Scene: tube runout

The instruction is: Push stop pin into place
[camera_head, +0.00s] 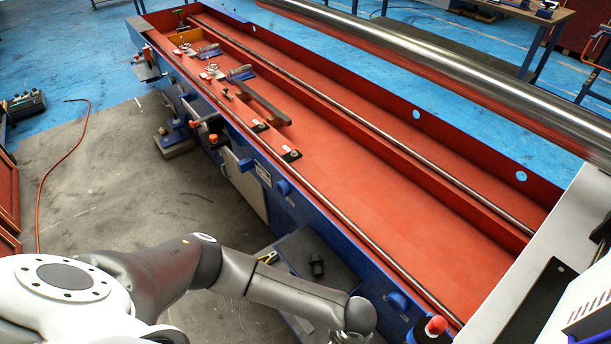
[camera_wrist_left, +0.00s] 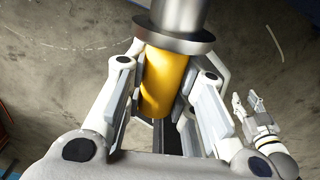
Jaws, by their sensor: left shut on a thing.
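In the left wrist view my left gripper (camera_wrist_left: 160,98) is shut around a yellow cylinder (camera_wrist_left: 168,75). A grey metal flange (camera_wrist_left: 178,38) with a thicker metal body sits at its upper end; I take this to be the stop pin, but cannot be sure. In the head view my left arm reaches in from the left, and its gripper is out of sight. My right gripper (camera_wrist_left: 248,103) shows small at the right of the left wrist view, its fingers apart and nothing between them. The place the pin fits into cannot be made out.
A long blue-sided machine bed with a red trough (camera_head: 400,215) runs across the head view. A shiny steel tube (camera_head: 430,55) lies above its far side. A red-capped knob (camera_head: 436,325) stands at the near edge. A dark block (camera_head: 317,266) sits below; open concrete floor lies left.

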